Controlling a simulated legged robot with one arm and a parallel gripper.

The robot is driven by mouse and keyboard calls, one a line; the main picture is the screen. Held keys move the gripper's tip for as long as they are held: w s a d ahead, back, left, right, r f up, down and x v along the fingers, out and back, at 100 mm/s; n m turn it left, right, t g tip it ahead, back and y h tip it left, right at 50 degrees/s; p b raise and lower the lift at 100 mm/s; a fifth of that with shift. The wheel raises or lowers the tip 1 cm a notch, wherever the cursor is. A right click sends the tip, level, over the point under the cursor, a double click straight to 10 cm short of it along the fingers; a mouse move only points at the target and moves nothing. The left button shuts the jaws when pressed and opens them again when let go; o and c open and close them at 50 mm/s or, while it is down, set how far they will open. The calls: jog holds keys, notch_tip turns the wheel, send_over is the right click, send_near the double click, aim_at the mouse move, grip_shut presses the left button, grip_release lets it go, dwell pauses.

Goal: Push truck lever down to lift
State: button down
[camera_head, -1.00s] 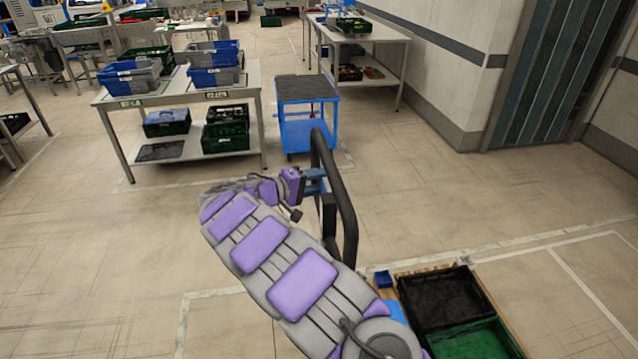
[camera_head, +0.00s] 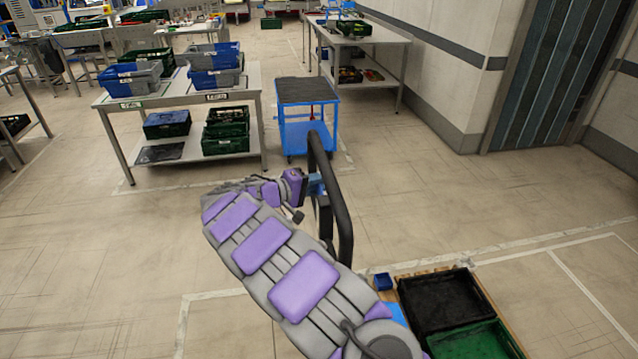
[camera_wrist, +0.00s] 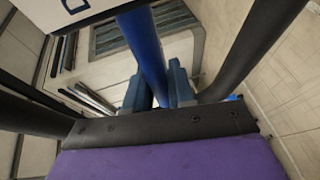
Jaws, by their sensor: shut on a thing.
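The truck's black looped handle (camera_head: 343,215) stands upright in the middle of the head view. It frames the wrist view as thick dark bars (camera_wrist: 255,45). The lever shows in the wrist view as a blue bar (camera_wrist: 143,45) running up from between my fingers. My gripper (camera_wrist: 160,88) has its blue-grey fingers on either side of this bar, shut on it. In the head view my gripper (camera_head: 316,187) is at the handle's left side, inside or against the loop. The lever is hard to make out there, and my arm hides the handle's base.
A black crate (camera_head: 405,290) and a green crate (camera_head: 510,340) sit at lower right, with a small blue bin (camera_head: 383,281) beside them. A blue cart (camera_head: 282,128) and a table (camera_head: 255,90) with crates stand ahead. The floor between is clear.

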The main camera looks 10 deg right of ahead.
jog(key=shift+d, duration=0.1)
jog(key=shift+f+n+y+p, duration=0.3)
jog(key=shift+n+p, duration=0.1)
jog(key=shift+p, duration=0.8)
jog(key=f+n+p, duration=0.1)
jog(key=p, duration=0.1)
jog(key=f+g+p, duration=0.1)
jog(key=shift+s+n+p, duration=0.25)
jog(key=shift+n+p, duration=0.15)
jog(key=shift+s+f+g+y, duration=0.1)
jog(key=shift+f+g+y, duration=0.2)
jog(key=shift+f+g, duration=0.1)
jog(key=c, duration=1.1)
grip_release()
jog(key=shift+o, duration=0.2)
